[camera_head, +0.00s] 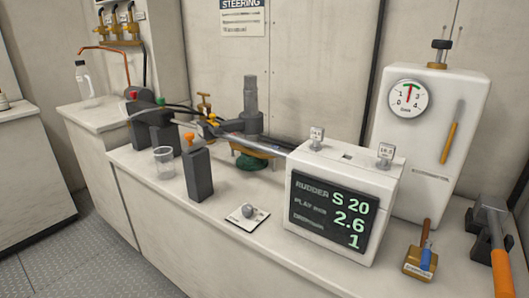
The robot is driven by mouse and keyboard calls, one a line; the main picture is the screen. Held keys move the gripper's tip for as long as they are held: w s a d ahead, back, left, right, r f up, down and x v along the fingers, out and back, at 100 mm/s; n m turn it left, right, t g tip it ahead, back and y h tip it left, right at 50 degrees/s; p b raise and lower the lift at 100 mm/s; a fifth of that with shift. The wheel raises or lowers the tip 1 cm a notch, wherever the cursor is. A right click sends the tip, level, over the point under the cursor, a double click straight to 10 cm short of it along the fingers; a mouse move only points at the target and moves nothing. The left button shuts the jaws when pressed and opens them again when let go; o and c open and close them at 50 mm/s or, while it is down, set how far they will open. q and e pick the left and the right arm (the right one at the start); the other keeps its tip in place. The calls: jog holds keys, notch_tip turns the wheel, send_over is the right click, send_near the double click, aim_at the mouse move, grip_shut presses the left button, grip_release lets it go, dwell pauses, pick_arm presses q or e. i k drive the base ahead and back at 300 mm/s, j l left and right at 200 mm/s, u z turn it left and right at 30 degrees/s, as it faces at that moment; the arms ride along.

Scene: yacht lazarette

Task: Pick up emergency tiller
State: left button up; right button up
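A bar with a grey shaft and an orange grip (500,262) is at the far right of the counter and is likely the emergency tiller. Its upper end meets a dark block (490,215), and its orange end points toward the counter's front, cut off by the picture's lower edge. I cannot tell whether it is fixed to the block. Neither of my grippers is in view.
A white display box (345,180) stands on the counter (290,262), with a brass padlock-like item (420,262) to its right. A tall white cabinet with a gauge (408,98) stands behind. A beaker (164,162), a dark orange-topped post (197,172) and steering gear (250,125) are left.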

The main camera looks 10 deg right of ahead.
aim_at(492, 212)
jog(key=z, duration=1.85)
